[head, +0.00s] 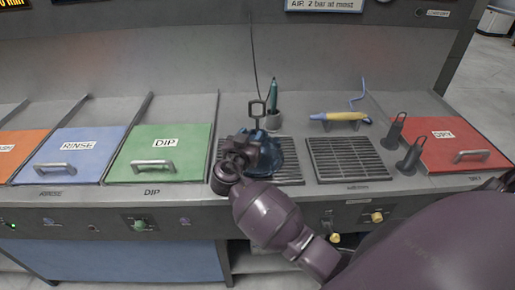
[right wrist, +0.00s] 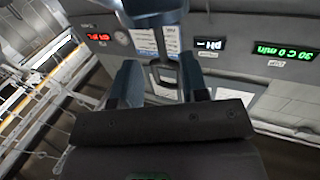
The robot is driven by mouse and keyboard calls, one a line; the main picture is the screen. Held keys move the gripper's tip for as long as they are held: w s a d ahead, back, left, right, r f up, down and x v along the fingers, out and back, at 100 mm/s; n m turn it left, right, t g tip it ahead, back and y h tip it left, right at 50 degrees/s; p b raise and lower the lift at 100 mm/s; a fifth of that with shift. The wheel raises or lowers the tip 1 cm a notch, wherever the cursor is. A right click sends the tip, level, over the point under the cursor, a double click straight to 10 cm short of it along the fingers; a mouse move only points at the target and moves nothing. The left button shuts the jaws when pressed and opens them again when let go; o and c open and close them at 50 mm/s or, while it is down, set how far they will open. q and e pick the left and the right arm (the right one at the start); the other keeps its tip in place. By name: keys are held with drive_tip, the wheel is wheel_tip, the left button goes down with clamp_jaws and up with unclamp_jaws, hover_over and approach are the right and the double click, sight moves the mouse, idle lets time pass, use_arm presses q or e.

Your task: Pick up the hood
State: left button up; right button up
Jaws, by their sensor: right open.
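The hood is most likely the dark blue, glossy thing (head: 284,160) on the left black grate in the head view, partly hidden by my right gripper. A dark upright stem with a square loop (head: 257,108) rises just behind it; I cannot tell whether they are joined. My right gripper (head: 250,150) is open at the hood's left side. In the right wrist view, the open fingers (right wrist: 160,75) have a dark loop frame between or beyond them. A blue-grey rounded part (right wrist: 150,10) shows at the top edge. Contact is unclear. My left gripper is out of view.
A green DIP lid (head: 160,145) lies left of the grate, with a blue RINSE lid (head: 80,150) beyond. To the right are a second grate (head: 345,158), a yellow-blue tool (head: 340,116), two dark upright holders (head: 410,152) and a red DRY lid (head: 460,145).

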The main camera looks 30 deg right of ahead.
sight(257, 126)
drive_tip(key=x, duration=0.4)
drive_tip(key=shift+d+p, duration=0.1)
drive_tip(key=shift+p, duration=0.3)
clamp_jaws()
